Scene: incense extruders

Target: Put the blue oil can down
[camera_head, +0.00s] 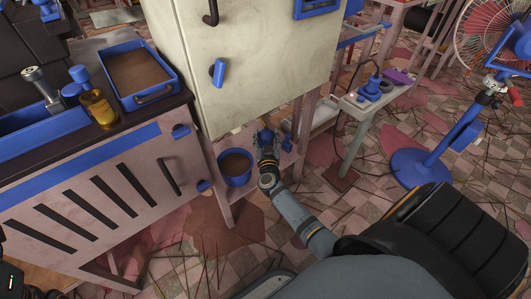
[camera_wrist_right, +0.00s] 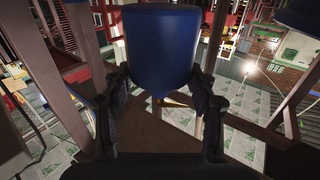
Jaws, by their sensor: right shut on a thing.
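My right gripper (camera_head: 265,141) reaches under the pale cabinet, just above its low shelf (camera_head: 246,191). In the right wrist view, the gripper (camera_wrist_right: 160,84) is shut on the blue oil can (camera_wrist_right: 161,45), whose rounded blue body fills the space between the two dark fingers. In the head view, the can is mostly hidden by the gripper and I cannot tell whether it touches the shelf. My left gripper is not in view; only a dark piece of my own body shows at the lower left.
A blue pot (camera_head: 235,167) with brown contents stands on the low shelf left of the gripper. The cabinet (camera_head: 258,62) hangs over the shelf, and its legs stand close by. A small side table (camera_head: 362,105) and a blue-based fan (camera_head: 420,168) are at right.

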